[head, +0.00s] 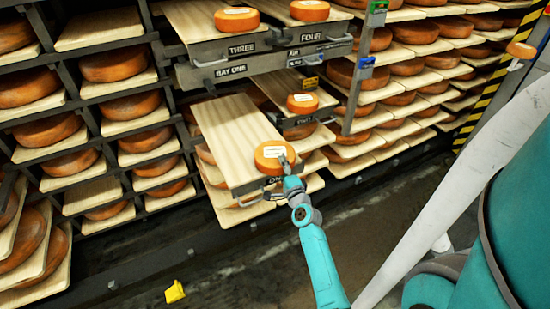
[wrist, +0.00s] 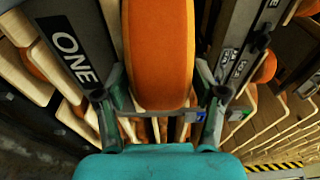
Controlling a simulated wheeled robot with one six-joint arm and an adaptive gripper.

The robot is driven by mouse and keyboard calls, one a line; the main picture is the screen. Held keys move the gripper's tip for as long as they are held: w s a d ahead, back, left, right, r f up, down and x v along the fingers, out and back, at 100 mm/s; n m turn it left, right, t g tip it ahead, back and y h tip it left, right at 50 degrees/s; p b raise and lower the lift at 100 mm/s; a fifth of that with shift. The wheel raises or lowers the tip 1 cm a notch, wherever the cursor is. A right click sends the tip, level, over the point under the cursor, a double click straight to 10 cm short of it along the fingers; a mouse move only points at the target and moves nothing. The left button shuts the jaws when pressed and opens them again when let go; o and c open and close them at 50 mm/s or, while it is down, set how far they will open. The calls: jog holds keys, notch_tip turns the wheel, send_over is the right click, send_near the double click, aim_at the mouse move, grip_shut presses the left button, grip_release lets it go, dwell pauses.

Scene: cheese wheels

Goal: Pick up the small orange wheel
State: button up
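A small orange wheel (head: 268,150) with a white label lies flat at the front end of a pale wooden board (head: 226,125) on the drawer marked ONE. My gripper (head: 287,166) is at its front right edge in the head view. In the wrist view, the orange wheel (wrist: 160,45) fills the middle, between the two fingers of my gripper (wrist: 160,82). How far the fingers reach along the wheel is hard to tell.
Similar labelled wheels lie on the neighbouring board (head: 303,103), on drawer THREE (head: 237,19) and on drawer FOUR (head: 310,11). Racks of larger wheels stand behind and left. A yellow object (head: 175,292) lies on the floor. The floor in front is otherwise largely clear.

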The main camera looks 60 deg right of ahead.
grip_shut()
jog(key=shift+r, duration=0.15)
jog(key=shift+r, duration=5.05)
